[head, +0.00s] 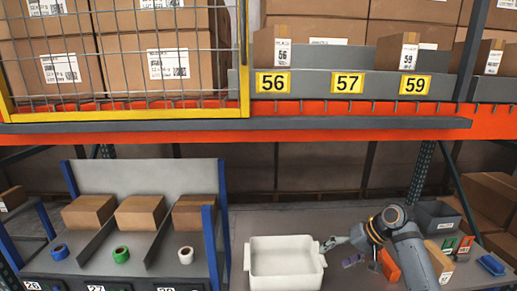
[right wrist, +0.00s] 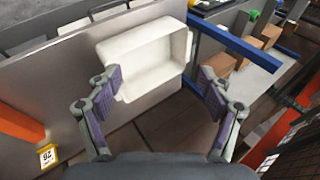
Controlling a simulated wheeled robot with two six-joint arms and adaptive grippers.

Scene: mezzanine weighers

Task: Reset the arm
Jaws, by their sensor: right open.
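My right gripper (head: 335,245) reaches in from the lower right in the head view, its fingers beside the right rim of a white tub (head: 286,276). In the right wrist view the right gripper (right wrist: 165,85) is open, its two purple-padded fingers spread wide with nothing held between them. The white tub (right wrist: 145,48) shows beyond the fingers there, and it looks empty. I cannot tell whether a finger touches the rim. My left gripper is not in view.
Left of the tub stands a rack (head: 145,178) with several cardboard boxes and tape rolls. An orange beam (head: 330,131) with numbered shelves crosses above.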

